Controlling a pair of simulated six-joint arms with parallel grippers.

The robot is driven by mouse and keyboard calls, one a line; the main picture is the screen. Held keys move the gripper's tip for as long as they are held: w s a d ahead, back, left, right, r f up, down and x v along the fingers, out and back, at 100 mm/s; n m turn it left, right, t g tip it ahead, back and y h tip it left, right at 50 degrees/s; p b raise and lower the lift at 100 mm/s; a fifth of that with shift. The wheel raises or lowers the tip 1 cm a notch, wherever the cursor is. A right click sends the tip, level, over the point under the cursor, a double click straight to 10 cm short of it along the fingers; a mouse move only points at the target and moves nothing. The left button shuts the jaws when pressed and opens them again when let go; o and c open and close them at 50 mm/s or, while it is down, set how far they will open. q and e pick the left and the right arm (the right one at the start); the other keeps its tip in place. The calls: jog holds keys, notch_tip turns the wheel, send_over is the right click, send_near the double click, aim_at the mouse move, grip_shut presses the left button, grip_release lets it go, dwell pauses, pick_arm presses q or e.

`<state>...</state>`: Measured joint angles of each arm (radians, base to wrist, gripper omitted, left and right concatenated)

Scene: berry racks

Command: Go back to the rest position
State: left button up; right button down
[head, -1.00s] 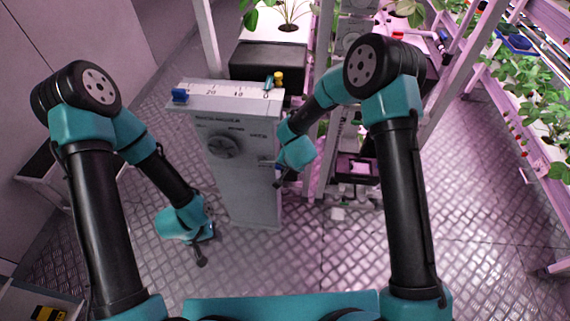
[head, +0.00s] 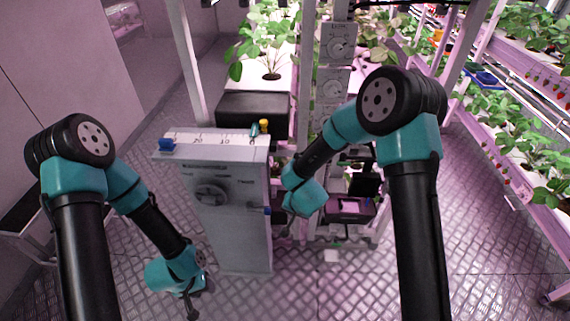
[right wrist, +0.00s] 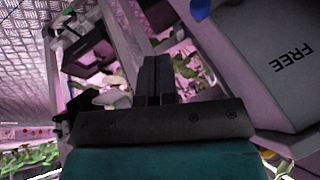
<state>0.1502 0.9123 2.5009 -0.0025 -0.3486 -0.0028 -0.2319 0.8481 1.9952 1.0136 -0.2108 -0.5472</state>
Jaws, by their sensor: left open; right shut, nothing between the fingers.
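My left gripper (head: 193,306) hangs low at the left in the head view, over the metal floor in front of the grey cabinet (head: 232,235). Its fingers show small and touch nothing. My right gripper (head: 284,226) is beside the cabinet's right side in the head view, in front of the rack post. In the right wrist view its two dark fingers (right wrist: 154,80) are together with nothing between them. The cabinet, marked FREE, shows close at the right of that view, apart from the fingers.
A rack with dials (head: 337,45) and a dark tray (head: 350,208) stands behind. Plant shelves (head: 515,150) line the right. Floor at front centre is free.

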jog(key=s+d+f+g, duration=0.1)
jog(key=s+d+f, duration=0.2)
jog(key=s+d, duration=0.2)
jog(key=s+d+f+n+g, duration=0.1)
jog(key=s+d+f, duration=0.3)
jog(key=s, duration=0.4)
jog(key=s+d+f+n+g+y, duration=0.1)
jog(key=s+d+f+g, duration=0.1)
jog(key=s+d, duration=0.4)
jog(key=shift+s+f, duration=0.8)
jog(key=shift+f, duration=0.1)
